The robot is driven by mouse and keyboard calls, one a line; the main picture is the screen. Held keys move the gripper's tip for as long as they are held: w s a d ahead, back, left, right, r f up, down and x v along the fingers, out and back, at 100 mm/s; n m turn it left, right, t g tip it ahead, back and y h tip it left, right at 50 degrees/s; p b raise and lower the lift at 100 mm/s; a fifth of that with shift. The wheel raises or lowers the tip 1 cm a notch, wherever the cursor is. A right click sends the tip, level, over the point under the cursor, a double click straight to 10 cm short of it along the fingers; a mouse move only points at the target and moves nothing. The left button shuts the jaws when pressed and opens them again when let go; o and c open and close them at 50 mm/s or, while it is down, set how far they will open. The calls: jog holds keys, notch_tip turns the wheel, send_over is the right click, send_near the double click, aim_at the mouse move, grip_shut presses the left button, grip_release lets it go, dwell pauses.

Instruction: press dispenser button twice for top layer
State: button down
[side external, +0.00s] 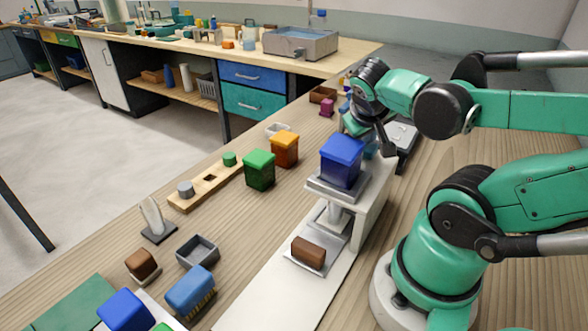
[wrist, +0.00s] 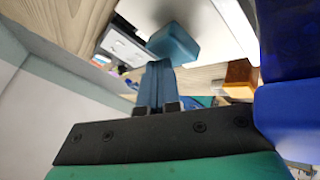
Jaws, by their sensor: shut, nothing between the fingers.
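The white dispenser (side external: 371,199) stands at the middle right of the bench in the side view, with a blue lidded container (side external: 342,168) on top. A brown block (side external: 309,252) lies on the plate under its spout. A teal block, which looks like the button (wrist: 174,43), sits on the white dispenser body in the wrist view. In the side view it is mostly hidden behind the blue container. My gripper (wrist: 159,66) is shut and empty, its fingertips close to the teal block; I cannot tell whether they touch. The blue container fills the wrist view's right edge.
Green (side external: 259,170) and orange (side external: 285,149) containers stand left of the dispenser. A wooden rack (side external: 205,187) with small cylinders lies further left. A grey drawer box (side external: 402,140) is behind the dispenser. A small grey tray (side external: 198,252) and blue brush-like block (side external: 190,288) are in front.

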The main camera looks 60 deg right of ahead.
aim_at(368, 150)
jog(key=shift+s+a+r, duration=0.15)
jog(key=shift+s+a, duration=0.2)
jog(key=shift+a, duration=0.1)
jog(key=shift+r, duration=0.1)
jog(key=shift+d+r, duration=0.1)
jog(key=shift+r, duration=2.45)
jog(key=w+a+n+t+y, duration=0.1)
jog(key=w+a+n, duration=0.1)
jog(key=w+a+f+n+t+y, duration=0.1)
jog(key=w+a, duration=0.1)
jog(key=w, duration=0.1)
jog(key=shift+a+f+n, duration=0.2)
jog(key=shift+n, duration=0.2)
jog(key=w+a+f+n+t+y, duration=0.1)
jog(key=w+a+f+t+y, duration=0.1)
jog(key=a, duration=0.3)
jog(key=w+a+f+n+t+y, duration=0.1)
jog(key=w+a+n+y, duration=0.1)
jog(key=a, duration=0.4)
jog(key=shift+w+f+t+y, duration=0.4)
jog(key=shift+w+y, duration=0.1)
jog(key=shift+y, duration=0.2)
jog(key=c, duration=1.5)
grip_release()
jog(key=shift+d, duration=0.1)
